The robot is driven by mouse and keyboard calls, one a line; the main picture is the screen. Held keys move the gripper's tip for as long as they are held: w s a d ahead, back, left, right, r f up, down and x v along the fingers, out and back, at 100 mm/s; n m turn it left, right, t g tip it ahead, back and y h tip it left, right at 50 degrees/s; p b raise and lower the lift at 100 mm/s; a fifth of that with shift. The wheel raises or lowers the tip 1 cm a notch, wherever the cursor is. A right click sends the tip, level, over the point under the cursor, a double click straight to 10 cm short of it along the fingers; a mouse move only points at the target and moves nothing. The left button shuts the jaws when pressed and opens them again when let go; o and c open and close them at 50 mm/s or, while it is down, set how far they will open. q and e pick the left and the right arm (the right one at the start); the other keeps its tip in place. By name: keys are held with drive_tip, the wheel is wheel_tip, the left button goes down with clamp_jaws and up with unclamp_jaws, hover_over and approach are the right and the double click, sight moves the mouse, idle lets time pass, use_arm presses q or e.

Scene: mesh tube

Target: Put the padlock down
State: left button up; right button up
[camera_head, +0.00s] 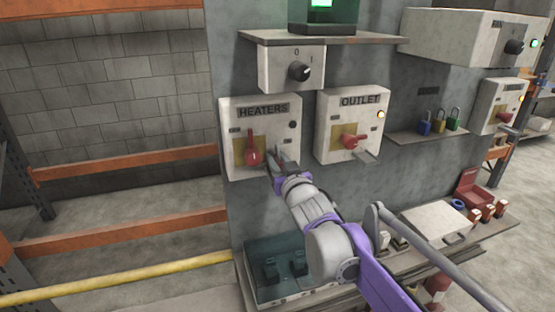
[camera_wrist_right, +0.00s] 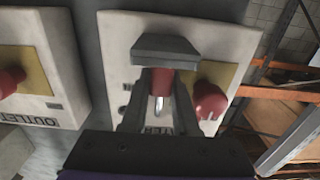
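My right gripper (camera_head: 279,163) is in front of the lower right of the HEATERS box (camera_head: 240,120), beside its red switch handle (camera_head: 253,155). In the right wrist view, the fingers (camera_wrist_right: 162,72) are around a red padlock (camera_wrist_right: 160,82) with a silver shackle (camera_wrist_right: 158,106), and seem to hold it. The red handle (camera_wrist_right: 210,101) is just right of the fingers there. The padlock cannot be made out in the head view. A small shelf (camera_head: 405,136) at the right carries blue (camera_head: 424,125), yellow (camera_head: 439,123) and green (camera_head: 454,121) padlocks. My left gripper is not in view.
The OUTLET box (camera_head: 340,105) with a red handle (camera_head: 350,142) is right of HEATERS. A black knob box (camera_head: 290,69) is above. A lower ledge (camera_head: 475,238) carries a white case (camera_head: 437,222) and a red box (camera_head: 475,188). A yellow rail (camera_head: 120,276) crosses the lower left.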

drive_tip(key=o, duration=0.4)
drive_tip(key=shift+r, duration=0.3)
drive_tip(key=shift+s+d+f, duration=0.1)
drive_tip(key=shift+s, duration=0.25)
drive_tip(key=b+v, duration=0.1)
drive_tip(key=v, duration=1)
drive_tip(key=s+d+f+m+g+h, duration=0.2)
drive_tip(key=s+d+f+g+h, duration=0.1)
drive_tip(key=s+d+f, duration=0.4)
drive_tip(key=s+d+f+m+g+h, duration=0.1)
drive_tip(key=s+d+f+g+h, duration=0.2)
drive_tip(key=f, duration=0.7)
drive_tip(key=s+d+f+g, duration=0.2)
drive_tip(key=s+f+g, duration=0.1)
drive_tip(key=s+f, duration=0.5)
drive_tip(key=s+d+f+g, duration=0.2)
drive_tip(key=s+f+g, duration=0.1)
drive_tip(key=s+f, duration=0.5)
drive_tip(key=shift+s+m, duration=0.3)
drive_tip(key=shift+s, duration=0.6)
